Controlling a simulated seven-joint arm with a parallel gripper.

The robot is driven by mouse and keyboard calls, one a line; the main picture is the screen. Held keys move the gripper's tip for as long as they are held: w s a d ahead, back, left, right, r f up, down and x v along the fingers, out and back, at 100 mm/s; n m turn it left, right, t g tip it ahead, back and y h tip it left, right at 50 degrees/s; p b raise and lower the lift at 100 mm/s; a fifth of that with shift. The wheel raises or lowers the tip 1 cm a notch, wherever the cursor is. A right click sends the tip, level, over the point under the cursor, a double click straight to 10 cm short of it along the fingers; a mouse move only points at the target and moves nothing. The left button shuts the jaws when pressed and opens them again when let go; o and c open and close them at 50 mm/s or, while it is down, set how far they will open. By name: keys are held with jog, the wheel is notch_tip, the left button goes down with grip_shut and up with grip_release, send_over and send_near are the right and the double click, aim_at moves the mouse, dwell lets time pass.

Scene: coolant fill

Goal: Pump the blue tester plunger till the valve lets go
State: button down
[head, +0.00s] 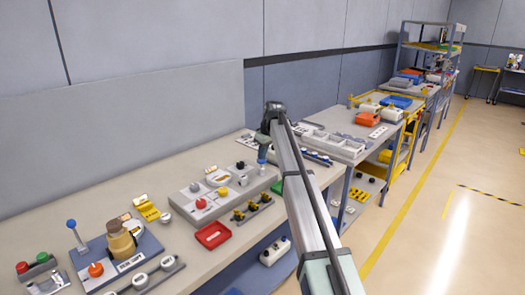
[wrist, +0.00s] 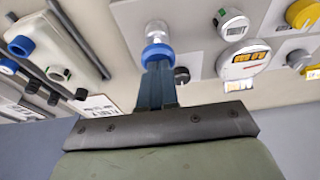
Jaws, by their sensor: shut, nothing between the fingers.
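In the wrist view, the blue plunger (wrist: 156,52) has a blue collar with a pale stem behind it, on a light grey panel (wrist: 195,40). My gripper (wrist: 158,70) is shut and empty. Its blue fingers point at the collar and overlap it in the picture; I cannot tell whether they touch. In the head view, my gripper (head: 262,158) is over the right end of the grey tester panel (head: 180,197). The plunger cannot be told apart from the fingers there. The valve cannot be made out.
A white round gauge (wrist: 233,25) and a yellow knob (wrist: 303,13) sit right of the plunger in the wrist view. In the head view, a red tray (head: 213,235) lies in front of the panel. A blue-topped lever (head: 71,224) stands at far left.

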jog(key=shift+f, duration=1.4)
notch_tip(320, 180, up, 4)
jog(key=shift+r, duration=0.2)
jog(key=v, duration=1)
dwell(0.9)
